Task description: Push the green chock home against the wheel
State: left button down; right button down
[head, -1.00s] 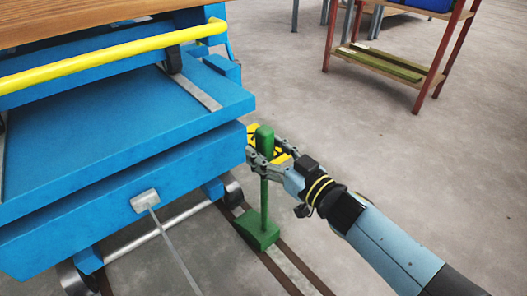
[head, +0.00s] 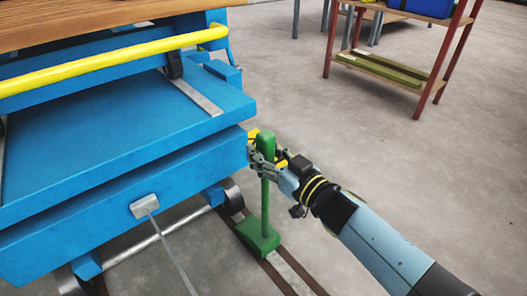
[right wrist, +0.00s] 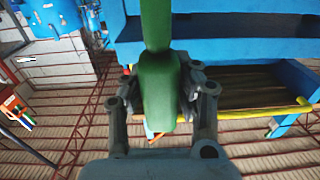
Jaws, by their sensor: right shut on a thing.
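The green chock (head: 258,240) sits on the floor track with its tall green handle (head: 265,205) upright. A grey wheel (head: 233,197) under the blue cart is just beyond the chock. A short stretch of track shows between them, so they look apart. My right gripper (head: 264,160) is shut around the upper part of the handle. In the right wrist view the handle (right wrist: 160,88) runs between the two fingers (right wrist: 160,100). The handle partly hides the fingertips. My left gripper is not in view.
The blue cart (head: 120,195) with a yellow rail (head: 110,62) fills the left side, close to my right gripper. The dark track (head: 290,272) runs along the floor under the chock. A red-framed shelf (head: 385,68) stands at the back right. Floor to the right is clear.

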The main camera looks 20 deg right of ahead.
jog(key=c, duration=0.9)
grip_release()
jog(key=v, duration=1.2)
jog(key=shift+f, duration=0.1)
